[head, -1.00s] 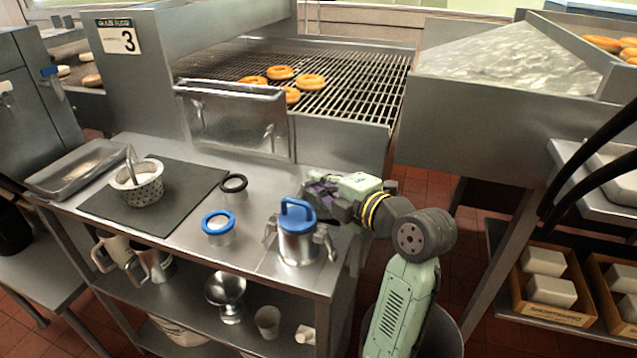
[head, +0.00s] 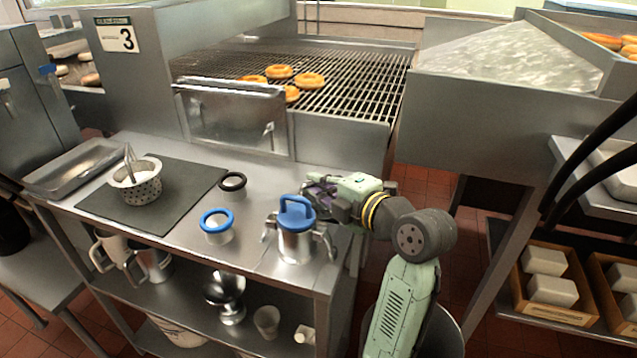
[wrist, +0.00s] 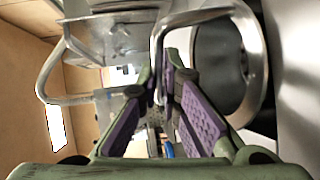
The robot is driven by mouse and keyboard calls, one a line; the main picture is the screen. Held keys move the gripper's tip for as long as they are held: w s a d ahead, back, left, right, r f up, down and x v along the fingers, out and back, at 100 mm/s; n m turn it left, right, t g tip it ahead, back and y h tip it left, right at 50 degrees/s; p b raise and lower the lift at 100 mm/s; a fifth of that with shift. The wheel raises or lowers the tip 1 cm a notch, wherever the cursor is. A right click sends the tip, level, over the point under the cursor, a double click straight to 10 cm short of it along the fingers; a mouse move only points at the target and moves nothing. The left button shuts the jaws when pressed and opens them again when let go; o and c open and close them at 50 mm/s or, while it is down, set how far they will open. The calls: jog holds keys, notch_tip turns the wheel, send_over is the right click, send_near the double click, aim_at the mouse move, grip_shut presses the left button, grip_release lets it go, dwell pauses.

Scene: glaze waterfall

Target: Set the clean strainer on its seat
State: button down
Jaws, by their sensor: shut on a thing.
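A perforated metal strainer (head: 142,190) with an upright handle stands on the dark mat (head: 190,178) at the left of the steel table; its inside looks pale. A metal canister (head: 294,246) with a blue lid and handle (head: 296,211) stands at the table's right, with metal side levers. My gripper (head: 312,187) is just behind and above this canister, far from the strainer. In the wrist view the fingers (wrist: 161,95) close around one end of a bent metal loop (wrist: 253,60). I cannot tell for certain which part the loop belongs to. Any seat inside the canister is hidden.
A blue-ringed cup (head: 217,226) and a black-ringed cup (head: 232,185) stand between mat and canister. A shallow tray (head: 75,168) lies at the table's left end. Pitchers and a metal goblet (head: 226,292) are on the shelf below. A fryer grate with doughnuts (head: 279,72) is behind.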

jog(key=shift+f, duration=0.15)
jog(key=c, duration=1.7)
grip_release()
jog(key=v, duration=1.1)
notch_tip(320, 180, up, 10)
jog(key=p, duration=0.5)
jog(key=shift+s+d, duration=0.35)
